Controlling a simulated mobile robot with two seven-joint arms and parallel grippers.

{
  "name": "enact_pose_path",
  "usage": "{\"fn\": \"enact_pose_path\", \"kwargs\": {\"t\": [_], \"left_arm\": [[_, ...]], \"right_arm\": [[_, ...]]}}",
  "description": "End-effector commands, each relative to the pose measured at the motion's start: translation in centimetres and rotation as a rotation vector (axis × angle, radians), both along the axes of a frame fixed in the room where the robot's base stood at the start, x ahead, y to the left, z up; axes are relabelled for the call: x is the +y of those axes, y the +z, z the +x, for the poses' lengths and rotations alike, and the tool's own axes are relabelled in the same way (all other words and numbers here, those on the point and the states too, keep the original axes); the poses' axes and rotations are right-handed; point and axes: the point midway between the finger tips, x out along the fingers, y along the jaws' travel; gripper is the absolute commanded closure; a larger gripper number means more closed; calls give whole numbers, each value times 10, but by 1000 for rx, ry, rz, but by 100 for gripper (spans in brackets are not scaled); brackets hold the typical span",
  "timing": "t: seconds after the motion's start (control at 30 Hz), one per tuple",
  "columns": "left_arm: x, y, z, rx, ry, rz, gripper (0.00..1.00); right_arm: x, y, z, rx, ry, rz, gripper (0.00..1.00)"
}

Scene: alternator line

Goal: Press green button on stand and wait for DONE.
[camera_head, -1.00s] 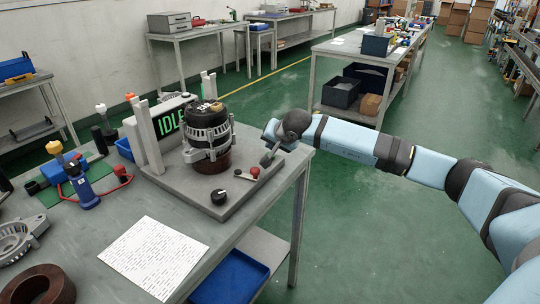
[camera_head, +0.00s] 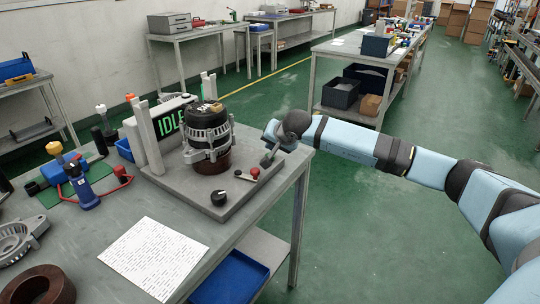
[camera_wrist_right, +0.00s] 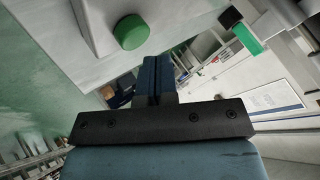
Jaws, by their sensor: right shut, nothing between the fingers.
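The test stand (camera_head: 176,186) is a grey plate on the near workbench, holding a dark and silver alternator (camera_head: 208,135). Its display (camera_head: 170,122) reads IDLE in green letters. My right gripper (camera_head: 268,158) is at the stand's right edge. In the wrist view its fingers (camera_wrist_right: 156,66) are together and empty, below and right of the button, with a visible gap in the picture.
A black knob (camera_head: 219,197) and a small red knob (camera_head: 254,172) are on the stand's front part. A printed sheet (camera_head: 154,258) lies in front. A blue tool (camera_head: 83,187) and a copper-coloured ring (camera_head: 38,286) lie to the left. Green floor is open to the right.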

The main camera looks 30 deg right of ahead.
Motion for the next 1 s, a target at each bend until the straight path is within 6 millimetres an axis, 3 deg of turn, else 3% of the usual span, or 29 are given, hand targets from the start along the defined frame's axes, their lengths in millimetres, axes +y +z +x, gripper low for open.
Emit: {"fn": "enact_pose_path", "kwargs": {"t": [1.0], "left_arm": [[0,-9,0,-1,0,0,33]], "right_arm": [[0,-8,0,0,0,0,100]]}}
